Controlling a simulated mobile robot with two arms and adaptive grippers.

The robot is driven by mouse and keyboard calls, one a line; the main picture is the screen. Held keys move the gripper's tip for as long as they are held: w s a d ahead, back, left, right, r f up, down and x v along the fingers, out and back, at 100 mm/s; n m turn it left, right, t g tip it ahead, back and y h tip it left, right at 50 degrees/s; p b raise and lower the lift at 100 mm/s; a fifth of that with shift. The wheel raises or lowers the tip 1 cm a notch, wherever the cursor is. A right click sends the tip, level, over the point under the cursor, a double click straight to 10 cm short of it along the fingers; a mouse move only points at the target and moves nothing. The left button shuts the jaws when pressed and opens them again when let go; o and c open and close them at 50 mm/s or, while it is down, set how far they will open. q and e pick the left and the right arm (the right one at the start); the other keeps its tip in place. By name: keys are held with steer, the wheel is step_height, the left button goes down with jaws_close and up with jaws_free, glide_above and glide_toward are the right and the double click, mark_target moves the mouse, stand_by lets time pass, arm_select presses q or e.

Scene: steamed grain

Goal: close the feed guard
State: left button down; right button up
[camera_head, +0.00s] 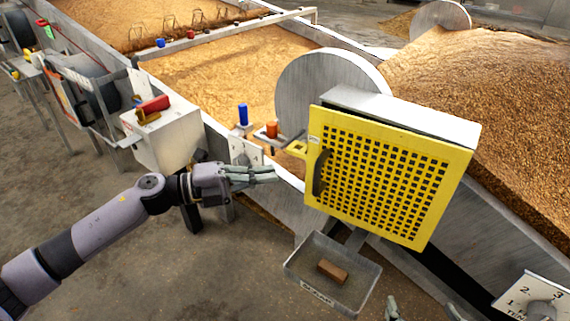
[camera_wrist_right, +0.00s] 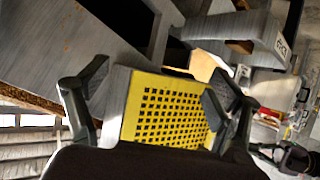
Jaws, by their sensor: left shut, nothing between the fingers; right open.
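The feed guard (camera_head: 385,185) is a yellow perforated panel on the front of a grey box, with a dark curved handle (camera_head: 320,172) near its left edge. A small yellow tab (camera_head: 298,149) sticks out at its left. I cannot tell whether the panel is fully seated against the box. My left gripper (camera_head: 274,174) is shut and empty, left of the handle and apart from it. My right gripper (camera_head: 422,311) is open below the guard, with only its fingertips showing at the bottom edge. In the right wrist view the guard (camera_wrist_right: 165,110) shows beyond and between the open fingers (camera_wrist_right: 155,95).
A grey tray (camera_head: 298,262) with a brown block (camera_head: 332,271) sits below the guard. A blue peg (camera_head: 242,113) and an orange knob (camera_head: 271,129) stand left of it. A white box (camera_head: 160,140) is behind my left arm.

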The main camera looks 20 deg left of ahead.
arm_select(q)
steer(key=w+d, duration=0.2)
steer(key=w, duration=0.1)
steer(key=w+d, duration=0.1)
steer(key=w, duration=0.1)
steer(key=shift+w+d+b, duration=0.1)
steer(key=shift+b, duration=0.3)
arm_select(e)
steer(key=r, duration=0.1)
steer(key=w+r+t, duration=0.1)
steer(key=w+a+r+t, duration=0.1)
steer(key=shift+r+y, duration=0.2)
steer(key=shift+y, duration=0.1)
